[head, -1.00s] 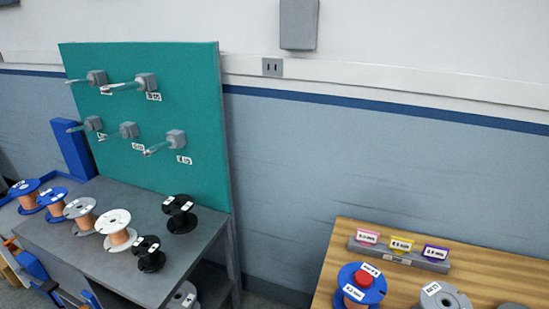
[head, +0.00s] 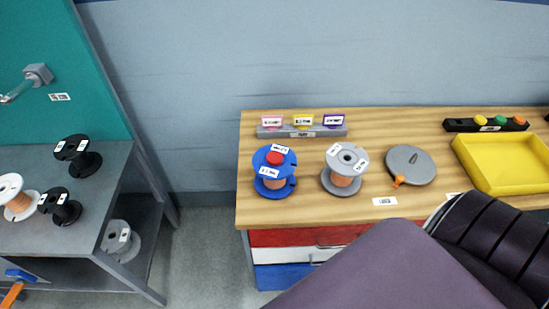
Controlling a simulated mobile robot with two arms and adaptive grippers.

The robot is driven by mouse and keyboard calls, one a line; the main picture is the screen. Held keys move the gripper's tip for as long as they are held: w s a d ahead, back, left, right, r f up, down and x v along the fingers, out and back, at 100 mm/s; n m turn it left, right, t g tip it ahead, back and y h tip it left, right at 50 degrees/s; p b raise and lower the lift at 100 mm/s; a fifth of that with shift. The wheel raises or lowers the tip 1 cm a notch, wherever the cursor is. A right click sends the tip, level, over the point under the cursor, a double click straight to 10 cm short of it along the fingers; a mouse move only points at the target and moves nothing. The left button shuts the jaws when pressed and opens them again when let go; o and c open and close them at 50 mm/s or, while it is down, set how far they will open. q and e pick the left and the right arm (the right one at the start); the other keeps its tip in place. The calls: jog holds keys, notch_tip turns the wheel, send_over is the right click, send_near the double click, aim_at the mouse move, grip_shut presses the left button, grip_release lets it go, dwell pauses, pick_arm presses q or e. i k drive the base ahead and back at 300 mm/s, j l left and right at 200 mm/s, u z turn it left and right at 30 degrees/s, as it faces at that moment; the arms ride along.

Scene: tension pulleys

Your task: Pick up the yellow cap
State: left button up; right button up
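The yellow cap (head: 480,120) sits at the left end of a black holder (head: 460,126) at the back right of the wooden table. A green cap (head: 501,121) and an orange cap (head: 519,120) sit beside it in the same holder. Neither of my grippers shows in the head view. Dark parts of my own arm cover the lower right of the picture and hide the table's front right part.
A yellow tray (head: 462,152) lies in front of the holder. A blue spool with a red cap (head: 274,158), a grey spool (head: 347,157) and a grey disc (head: 410,160) stand to the left. A grey bench (head: 98,200) holds black spools; bare floor lies between.

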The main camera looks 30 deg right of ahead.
aim_at(479, 119)
jog(key=z, duration=2.55)
jog(key=l+u, duration=0.1)
jog(key=u, duration=0.55)
jog(key=l+u, duration=0.3)
jog(key=l, duration=0.2)
jog(key=l+u, duration=0.35)
jog(key=l, duration=0.2)
jog(key=k+l+u, duration=0.1)
jog(key=l+u, duration=0.2)
jog(key=l, duration=0.2)
jog(key=k+l+u, duration=0.15)
jog(key=l+u, duration=0.15)
jog(key=l, duration=0.2)
